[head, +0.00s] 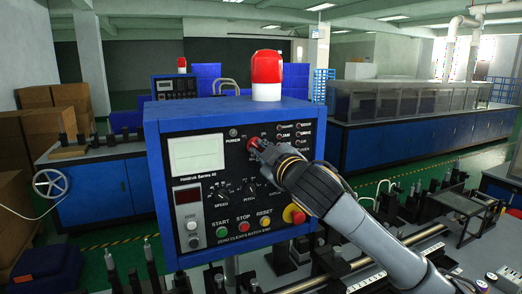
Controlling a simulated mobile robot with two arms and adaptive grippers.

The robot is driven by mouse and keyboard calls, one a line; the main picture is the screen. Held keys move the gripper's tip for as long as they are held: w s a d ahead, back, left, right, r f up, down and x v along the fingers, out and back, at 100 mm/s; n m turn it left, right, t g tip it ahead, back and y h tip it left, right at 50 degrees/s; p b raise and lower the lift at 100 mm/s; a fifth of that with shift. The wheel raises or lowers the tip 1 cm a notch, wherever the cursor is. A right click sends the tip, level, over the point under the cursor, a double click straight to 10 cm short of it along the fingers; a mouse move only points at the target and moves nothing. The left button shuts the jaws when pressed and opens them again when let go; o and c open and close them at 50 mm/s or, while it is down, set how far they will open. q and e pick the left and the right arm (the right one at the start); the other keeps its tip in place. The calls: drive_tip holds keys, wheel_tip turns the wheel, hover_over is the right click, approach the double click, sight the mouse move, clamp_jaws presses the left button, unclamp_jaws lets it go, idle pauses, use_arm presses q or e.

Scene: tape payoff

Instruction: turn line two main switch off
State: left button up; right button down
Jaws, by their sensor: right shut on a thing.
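A blue control box (153,190) with a black front panel stands in the middle of the head view. My right gripper (258,147) reaches in from the lower right and is shut on a red switch knob (253,143) at the upper middle of the panel. The fingers cover part of the knob, so its exact turn position and label cannot be read. My left gripper is not in view.
The panel also has speed and pitch knobs, green start (222,232), red stop (244,227) and yellow reset (265,222) buttons, and a red-yellow emergency button (294,214). A red beacon (267,70) stands on top. Machine parts lie lower right.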

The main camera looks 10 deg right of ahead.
drive_tip(key=c, duration=1.4)
unclamp_jaws()
drive_tip(key=s+d, duration=0.2)
drive_tip(key=s, duration=0.9)
drive_tip(key=shift+s+d, duration=0.15)
drive_tip(key=shift+s, duration=0.25)
drive_tip(key=shift+f, duration=0.1)
